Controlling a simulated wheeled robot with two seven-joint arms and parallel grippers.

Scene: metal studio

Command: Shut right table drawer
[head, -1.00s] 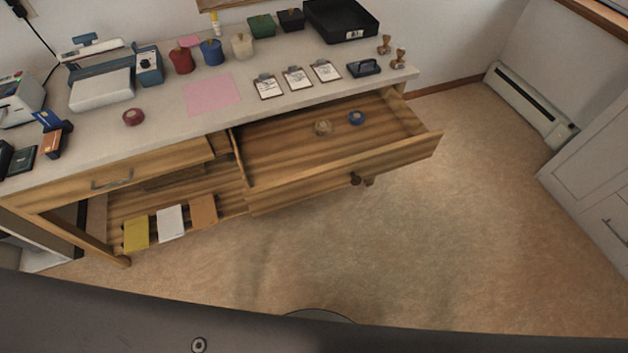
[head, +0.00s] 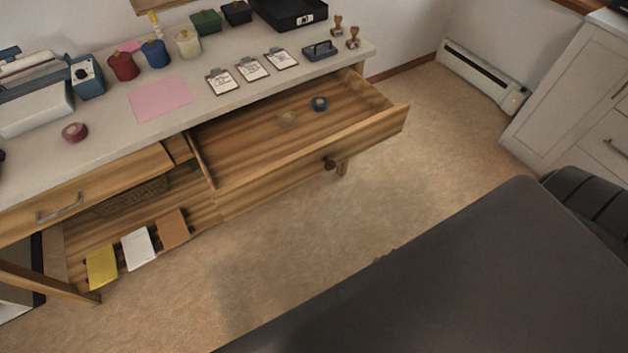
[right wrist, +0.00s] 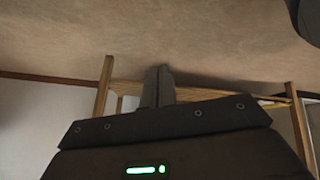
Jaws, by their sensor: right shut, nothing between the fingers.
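The right table drawer (head: 310,152) is pulled well out from under the worktop in the head view. My left gripper is in neither view.
The worktop (head: 120,122) carries jars, clipboards, stamps, a black tray (head: 290,14) and a pink sheet. The left drawer (head: 90,195) looks closed. Yellow, white and brown booklets lie on the lower shelf. Carpet (head: 400,150) is clear right of the drawer; a heater (head: 485,75) and white cabinet stand beyond.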

